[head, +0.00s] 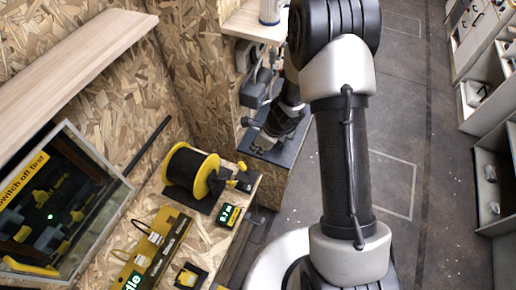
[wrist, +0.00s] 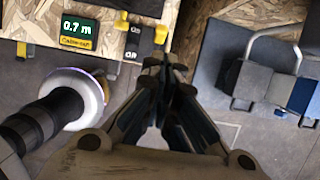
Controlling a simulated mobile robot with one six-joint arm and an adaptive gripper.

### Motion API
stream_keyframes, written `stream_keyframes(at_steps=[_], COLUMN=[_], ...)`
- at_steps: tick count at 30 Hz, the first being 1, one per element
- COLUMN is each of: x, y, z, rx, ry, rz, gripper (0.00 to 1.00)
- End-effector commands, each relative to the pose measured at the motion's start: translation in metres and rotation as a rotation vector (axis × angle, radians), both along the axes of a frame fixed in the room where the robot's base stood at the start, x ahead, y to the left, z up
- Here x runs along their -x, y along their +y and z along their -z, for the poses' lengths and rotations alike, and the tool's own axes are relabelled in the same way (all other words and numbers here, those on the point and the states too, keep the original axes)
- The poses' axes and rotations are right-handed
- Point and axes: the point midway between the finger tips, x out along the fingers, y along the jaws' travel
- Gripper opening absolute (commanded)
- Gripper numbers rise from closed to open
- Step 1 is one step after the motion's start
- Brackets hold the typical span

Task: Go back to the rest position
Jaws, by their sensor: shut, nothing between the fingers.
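My gripper (wrist: 164,66) is shut with its fingertips together, and nothing shows between them in the wrist view. In the head view, my gripper (head: 264,142) is partly hidden behind my own arm and sits low near a dark plate (head: 284,152) on the wooden stand. It is beyond the right end of the bench with the cable spool. I cannot tell whether it touches the plate.
A black and yellow cable spool (head: 186,168) stands on the wooden bench. A "0.7 m" label (wrist: 79,32) shows in the wrist view. A glazed panel (head: 60,205) is at left, a wooden shelf (head: 75,60) above it. Grey floor (head: 400,130) is clear toward the white cabinets (head: 490,95).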

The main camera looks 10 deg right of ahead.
Motion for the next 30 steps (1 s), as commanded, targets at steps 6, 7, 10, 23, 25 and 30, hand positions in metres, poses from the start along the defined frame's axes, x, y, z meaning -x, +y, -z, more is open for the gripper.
stream_keyframes(at_steps=[6, 7, 10, 23, 25, 30], x=[0.000, 0.000, 0.000, 0.022, 0.038, 0.088], y=[0.000, 0.000, 0.000, 0.030, 0.033, 0.033], z=[0.000, 0.000, -0.001, -0.139, -0.163, -0.210], rx=[0.000, 0.000, 0.000, 0.097, 0.140, 0.271], ry=[0.000, 0.000, -0.002, -0.296, -0.351, -0.455], rz=[0.000, 0.000, -0.002, -0.649, -0.800, -1.158], gripper=[0.00, 0.00, 0.00, 0.00, 0.00, 0.00])
